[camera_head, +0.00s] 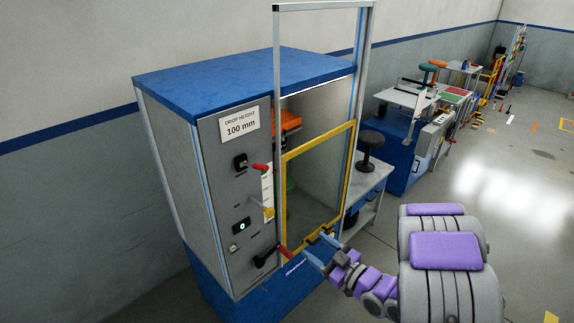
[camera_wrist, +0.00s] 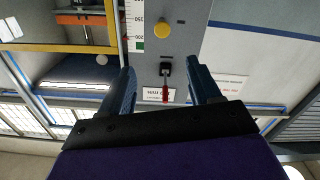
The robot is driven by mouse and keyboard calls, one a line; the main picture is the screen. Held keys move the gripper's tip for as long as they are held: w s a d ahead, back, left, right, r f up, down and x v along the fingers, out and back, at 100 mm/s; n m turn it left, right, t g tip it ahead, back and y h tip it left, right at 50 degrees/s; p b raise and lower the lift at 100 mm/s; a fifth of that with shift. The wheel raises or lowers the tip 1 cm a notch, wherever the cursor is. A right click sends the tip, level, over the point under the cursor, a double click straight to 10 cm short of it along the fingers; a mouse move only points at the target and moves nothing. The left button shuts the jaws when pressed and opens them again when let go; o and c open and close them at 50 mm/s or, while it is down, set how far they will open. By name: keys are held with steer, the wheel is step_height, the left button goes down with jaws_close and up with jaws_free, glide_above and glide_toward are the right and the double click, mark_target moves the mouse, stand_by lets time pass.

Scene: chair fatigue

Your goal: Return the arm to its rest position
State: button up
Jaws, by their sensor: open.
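My gripper (camera_head: 316,250) is open and empty in front of the test cabinet's lower front, near the lower edge of the yellow-framed guard (camera_head: 348,180). Its dark blue fingers are spread apart, and they also show in the wrist view (camera_wrist: 165,85). My purple and grey arm reaches in from the lower right in the head view. A lower red-handled lever (camera_head: 285,252) is just left of the fingertips; I see no grip on it. In the wrist view, an upper red-handled lever (camera_wrist: 165,92) shows between the fingers, beyond them.
An orange seat part (camera_head: 284,122) shows inside. Open floor (camera_head: 500,180) lies to the right.

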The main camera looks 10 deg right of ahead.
steer(key=w+d+m+g+h, duration=0.1)
steer(key=w+d+g+h, duration=0.15)
steer(key=d+h, duration=0.55)
steer(key=s+d+r+m+g+h, duration=0.4)
steer(key=s+m+g+h, duration=0.15)
steer(key=s, duration=0.25)
steer(key=s+a+r+m+g+y, duration=0.1)
steer(key=s+a, duration=0.4)
steer(key=s, duration=0.5)
steer(key=s+a+r+m+g+y, duration=0.1)
steer(key=s+a+g, duration=0.3)
steer(key=s, duration=0.5)
steer(key=s+a+r+m+g+y+b, duration=0.1)
steer(key=s+a+r+g, duration=0.2)
steer(key=s, duration=0.7)
steer(key=a, duration=0.2)
steer(key=shift+s+a+m, duration=0.3)
steer(key=shift+m, duration=0.05)
